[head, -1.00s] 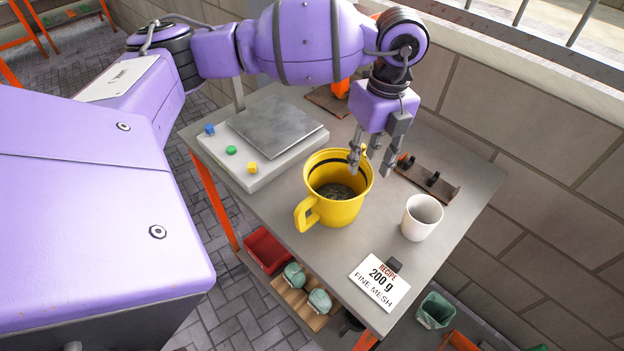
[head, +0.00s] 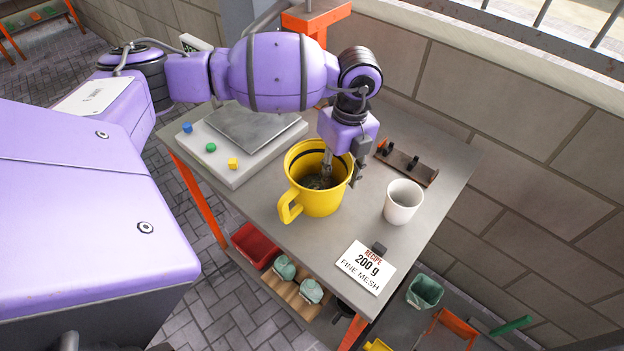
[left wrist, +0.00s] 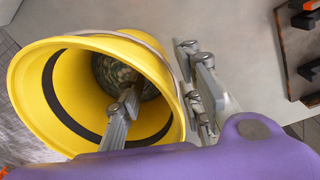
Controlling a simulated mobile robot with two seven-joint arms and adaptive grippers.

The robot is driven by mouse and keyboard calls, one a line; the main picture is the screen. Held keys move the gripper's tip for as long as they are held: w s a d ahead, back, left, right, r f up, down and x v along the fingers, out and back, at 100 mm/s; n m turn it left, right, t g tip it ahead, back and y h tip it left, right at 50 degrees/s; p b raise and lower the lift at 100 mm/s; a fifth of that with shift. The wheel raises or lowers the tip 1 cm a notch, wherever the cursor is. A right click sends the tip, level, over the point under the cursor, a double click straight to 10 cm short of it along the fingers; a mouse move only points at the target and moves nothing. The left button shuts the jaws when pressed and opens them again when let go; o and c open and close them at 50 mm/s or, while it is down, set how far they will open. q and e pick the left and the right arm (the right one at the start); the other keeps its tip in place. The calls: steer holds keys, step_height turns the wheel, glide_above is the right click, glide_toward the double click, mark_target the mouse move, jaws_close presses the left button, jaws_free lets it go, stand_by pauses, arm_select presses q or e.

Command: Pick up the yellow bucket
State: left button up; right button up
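The yellow bucket (head: 305,198) stands upright on the grey table, with its handle toward the lower left. It holds dark grainy contents, and a black band runs around its inside; it fills the left of the left wrist view (left wrist: 30,95). My left gripper (head: 342,177) points down over its right rim. One finger is inside the bucket and the other outside, straddling the wall. The left wrist view shows the fingers (left wrist: 160,100) spread, with a gap between the inner finger and the wall. My right gripper is not in view.
A scale (head: 225,165) with coloured buttons stands to the left. A white cup (head: 402,203) is to the right, and a recipe card (head: 366,267) is near the front. A dark rack (head: 408,163) lies behind, by the brick wall (head: 500,130).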

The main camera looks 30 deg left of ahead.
arm_select(q)
jaws_close()
steer(key=shift+r, duration=0.2)
